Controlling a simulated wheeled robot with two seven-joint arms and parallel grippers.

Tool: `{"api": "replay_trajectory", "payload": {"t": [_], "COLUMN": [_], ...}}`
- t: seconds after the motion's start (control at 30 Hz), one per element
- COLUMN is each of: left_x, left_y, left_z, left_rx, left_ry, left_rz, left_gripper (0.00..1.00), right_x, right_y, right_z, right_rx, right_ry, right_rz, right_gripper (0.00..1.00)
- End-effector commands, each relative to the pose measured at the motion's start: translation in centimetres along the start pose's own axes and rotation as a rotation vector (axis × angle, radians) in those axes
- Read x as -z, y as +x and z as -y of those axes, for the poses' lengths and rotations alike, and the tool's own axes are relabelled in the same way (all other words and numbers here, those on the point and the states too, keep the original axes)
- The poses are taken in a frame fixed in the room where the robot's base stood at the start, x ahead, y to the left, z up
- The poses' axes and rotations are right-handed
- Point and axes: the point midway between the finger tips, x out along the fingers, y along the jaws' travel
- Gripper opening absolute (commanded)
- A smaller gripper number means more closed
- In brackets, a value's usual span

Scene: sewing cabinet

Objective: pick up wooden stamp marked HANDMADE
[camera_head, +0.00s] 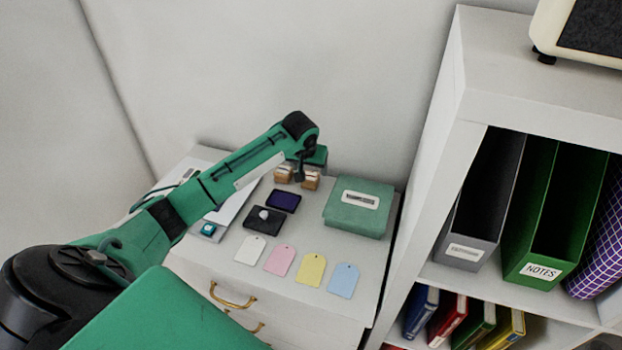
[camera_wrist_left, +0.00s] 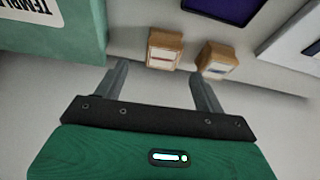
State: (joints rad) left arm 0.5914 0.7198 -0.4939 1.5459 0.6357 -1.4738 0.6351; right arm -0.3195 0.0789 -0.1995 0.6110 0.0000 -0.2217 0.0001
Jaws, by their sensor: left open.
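Two small wooden stamps stand side by side at the back of the white cabinet top. One stamp (camera_head: 283,174) is on the left in the head view and on the right in the left wrist view (camera_wrist_left: 217,60). The other stamp (camera_head: 311,181) is nearer the green box; in the wrist view it stands just beyond the space between my fingers (camera_wrist_left: 165,50). Their labels are too small to read, so I cannot tell which is marked HANDMADE. My left gripper (camera_wrist_left: 156,72) is open and empty, close to the stamps. My right gripper is not seen.
A green box (camera_head: 355,222) with a label stands right of the stamps. A purple pad (camera_head: 284,201), a black pad (camera_head: 263,220) and several coloured tags (camera_head: 311,269) lie in front. The wall is close behind; a white shelf (camera_head: 446,170) rises at the right.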

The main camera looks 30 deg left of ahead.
Motion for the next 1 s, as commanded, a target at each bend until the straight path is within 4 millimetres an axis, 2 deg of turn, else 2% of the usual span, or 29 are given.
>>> {"api": "replay_trajectory", "payload": {"t": [0.1, 0.23, 0.33, 0.47, 0.63, 0.93, 0.97, 1.0], "left_x": [0.0, 0.0, 0.0, -0.1, -0.2, -0.3, -0.3, -0.2], "left_y": [1.3, 1.9, 2.7, 4.5, 6.5, 7.0, 7.0, 7.0], "left_z": [0.0, 0.0, 0.1, 0.3, 0.4, 0.3, 0.3, 0.3], "left_rx": [0.0, 0.0, 0.0, 0.001, 0.0, 0.0, 0.0, 0.0], "left_ry": [0.0, 0.001, 0.001, 0.0, 0.001, 0.002, 0.002, 0.002], "left_rz": [0.001, 0.0, 0.002, 0.002, 0.0, -0.002, -0.002, -0.002], "left_gripper": [0.71, 0.71, 0.71, 0.71, 0.71, 0.71, 0.69, 0.61], "right_x": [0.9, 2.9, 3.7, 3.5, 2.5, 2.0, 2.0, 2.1], "right_y": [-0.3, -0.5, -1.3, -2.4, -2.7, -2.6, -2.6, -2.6], "right_z": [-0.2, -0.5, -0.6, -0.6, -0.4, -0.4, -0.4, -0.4], "right_rx": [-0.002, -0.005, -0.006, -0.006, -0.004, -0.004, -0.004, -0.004], "right_ry": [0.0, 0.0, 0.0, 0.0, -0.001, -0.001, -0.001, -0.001], "right_rz": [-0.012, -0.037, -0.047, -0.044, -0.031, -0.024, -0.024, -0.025], "right_gripper": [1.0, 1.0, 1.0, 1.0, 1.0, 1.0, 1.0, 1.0]}}
